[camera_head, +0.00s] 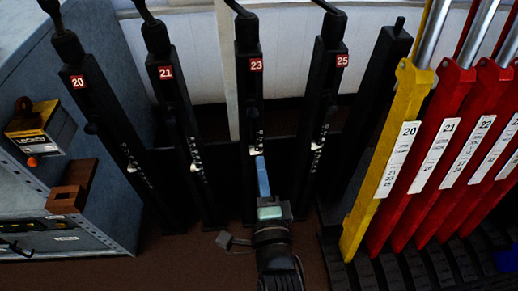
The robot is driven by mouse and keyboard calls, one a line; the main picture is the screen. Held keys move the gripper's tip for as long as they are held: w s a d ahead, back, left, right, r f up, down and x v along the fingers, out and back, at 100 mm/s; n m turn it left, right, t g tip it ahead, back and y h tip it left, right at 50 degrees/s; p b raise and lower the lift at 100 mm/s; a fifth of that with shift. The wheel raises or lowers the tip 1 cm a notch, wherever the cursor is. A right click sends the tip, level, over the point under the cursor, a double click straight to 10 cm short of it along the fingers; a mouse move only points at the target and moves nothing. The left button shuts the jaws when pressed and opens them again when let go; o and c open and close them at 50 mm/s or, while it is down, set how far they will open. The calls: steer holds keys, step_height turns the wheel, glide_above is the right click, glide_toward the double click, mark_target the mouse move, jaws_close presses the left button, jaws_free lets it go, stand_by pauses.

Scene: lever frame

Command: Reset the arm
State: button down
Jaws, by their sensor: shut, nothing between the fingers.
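My gripper (262,178) is at the lower middle of the head view, on the end of my black arm, with its blue fingers pointing up and away. It is shut and empty. The fingers overlap the lower part of the black lever post numbered 23 (249,100) in the picture; I cannot tell whether they touch it.
Black posts 20 (90,95), 21 (172,95) and 25 (333,90) stand beside post 23. A yellow lever (395,150) and several red levers (440,140) stand at right. A blue-grey cabinet (110,60) is at left. Brown floor shows at lower left.

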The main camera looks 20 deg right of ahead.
steer(key=shift+s+a, duration=0.2)
steer(key=shift+s, duration=0.35)
steer(key=w+a+r+n+t+y, duration=0.1)
steer(key=w+a+r+n+t, duration=0.2)
steer(key=r, duration=0.8)
steer(key=a+r+n+t+y, duration=0.1)
steer(key=a+r+n, duration=0.3)
steer(key=r, duration=0.6)
steer(key=w+a+r+n+t+y, duration=0.15)
steer(key=r+n, duration=0.35)
steer(key=r, duration=0.6)
steer(key=s+a+r+n+t+y, duration=0.1)
steer(key=s+a+r+n+t, duration=0.2)
steer(key=r, duration=0.4)
steer(key=s+a+r+n, duration=0.1)
steer(key=s+r+n, duration=0.25)
steer(key=r, duration=0.25)
steer(key=s+a+r+n+t+y, duration=0.1)
steer(key=s+a+r+n+t, duration=0.15)
steer(key=s+r, duration=0.35)
step_height(320, 180, up, 22)
steer(key=w+g+p, duration=0.1)
steer(key=w+p, duration=0.1)
steer(key=p, duration=2)
steer(key=shift+w+d+r+p, duration=0.15)
steer(key=shift+w+d+p, duration=0.1)
steer(key=shift+d+p, duration=0.05)
steer(key=shift+h, duration=0.25)
